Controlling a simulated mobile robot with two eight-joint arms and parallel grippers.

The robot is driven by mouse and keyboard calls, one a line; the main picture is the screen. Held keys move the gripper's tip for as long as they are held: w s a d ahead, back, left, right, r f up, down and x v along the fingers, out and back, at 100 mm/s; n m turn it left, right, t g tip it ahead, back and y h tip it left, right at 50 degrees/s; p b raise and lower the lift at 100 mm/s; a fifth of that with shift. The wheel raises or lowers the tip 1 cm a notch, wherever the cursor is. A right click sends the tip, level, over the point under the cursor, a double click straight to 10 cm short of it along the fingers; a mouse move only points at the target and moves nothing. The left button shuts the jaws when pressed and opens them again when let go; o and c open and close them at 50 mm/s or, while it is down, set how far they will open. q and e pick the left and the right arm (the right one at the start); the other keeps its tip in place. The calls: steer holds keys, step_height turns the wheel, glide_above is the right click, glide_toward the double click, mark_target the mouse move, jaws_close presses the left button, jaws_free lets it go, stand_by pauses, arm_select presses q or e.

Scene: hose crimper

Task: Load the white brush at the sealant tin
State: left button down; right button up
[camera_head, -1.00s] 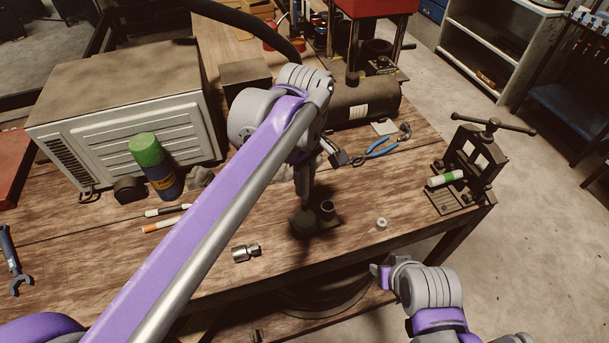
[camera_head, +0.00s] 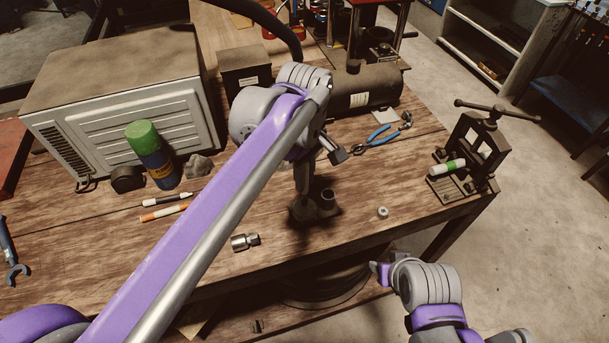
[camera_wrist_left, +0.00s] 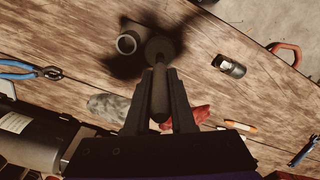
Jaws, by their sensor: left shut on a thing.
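My left gripper (camera_head: 304,190) points down over the middle of the bench. In the left wrist view, its fingers (camera_wrist_left: 160,104) are shut on the brown handle of a brush (camera_wrist_left: 159,88). The brush's lower end meets a dark round shape (camera_wrist_left: 158,49); I cannot tell whether this is the sealant tin or the brush's head. No white shows on the brush. A small open-topped round cup (camera_head: 328,197) stands right beside it; it also shows in the left wrist view (camera_wrist_left: 127,43).
A metal fitting (camera_head: 244,242), two markers (camera_head: 164,212) and a green-capped can (camera_head: 150,155) lie or stand left. A small ring (camera_head: 383,212), blue pliers (camera_head: 382,137) and a press (camera_head: 470,160) with a green-and-white piece are right. The bench front between fitting and ring is clear.

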arm_select(q)
steer(key=shift+f, duration=0.65)
arm_select(e)
steer(key=shift+s+f, duration=0.15)
steer(key=shift+f, duration=0.2)
stand_by(0.8)
arm_select(q)
steer(key=shift+r, duration=0.1)
steer(key=shift+r+p, duration=1.5)
steer(key=shift+r, duration=2)
steer(key=shift+w, duration=0.1)
arm_select(e)
steer(key=shift+t, duration=0.3)
steer(key=w+r, duration=0.2)
steer(key=r, duration=0.3)
steer(key=shift+w+r, duration=0.1)
steer(key=shift+w, duration=0.3)
steer(key=shift+s, duration=0.15)
arm_select(q)
steer(key=shift+f, duration=0.1)
